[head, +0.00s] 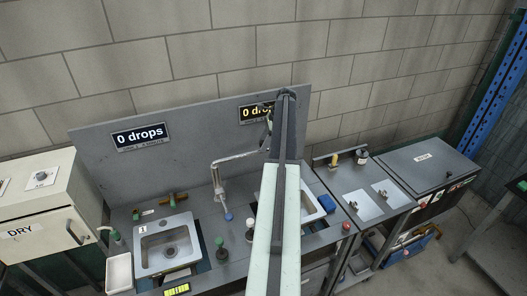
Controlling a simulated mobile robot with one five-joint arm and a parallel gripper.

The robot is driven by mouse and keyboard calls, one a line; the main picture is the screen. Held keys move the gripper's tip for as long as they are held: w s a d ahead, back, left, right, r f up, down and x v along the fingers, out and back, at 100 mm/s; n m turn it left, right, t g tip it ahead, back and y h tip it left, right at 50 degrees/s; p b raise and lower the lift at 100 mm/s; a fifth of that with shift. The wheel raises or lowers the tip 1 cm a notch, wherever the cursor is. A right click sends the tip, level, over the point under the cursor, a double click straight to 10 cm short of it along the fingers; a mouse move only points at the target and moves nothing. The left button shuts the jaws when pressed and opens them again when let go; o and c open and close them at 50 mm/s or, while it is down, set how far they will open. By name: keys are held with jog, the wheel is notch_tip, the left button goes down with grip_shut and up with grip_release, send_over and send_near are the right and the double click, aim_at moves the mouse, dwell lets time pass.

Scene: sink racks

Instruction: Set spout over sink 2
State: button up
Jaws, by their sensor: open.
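The metal spout (236,157) rises from its base between the two sinks and its upper arm points right, toward the back panel. Its far end is close to my arm, and I cannot tell exactly where it ends. Sink 1 (154,244) is at the left, with a "1" label. Sink 2 (310,207) is at the right, largely hidden behind my arm. My gripper (268,117) is at the top of my arm, in front of the back panel, near the spout's end. It is small and partly hidden; it looks open. Contact with the spout cannot be made out.
A grey back panel (180,160) with two "0 drops" signs stands behind the sinks. Green and dark knobs (221,247) stand on the counter between the sinks. A DRY cabinet (40,235) is at the left, and a steel bench (362,180) and grey box (425,163) at the right.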

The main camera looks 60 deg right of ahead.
jog(key=shift+w+a+f, duration=0.1)
jog(key=shift+f, duration=0.4)
jog(key=shift+r, duration=0.15)
grip_shut()
dwell(0.9)
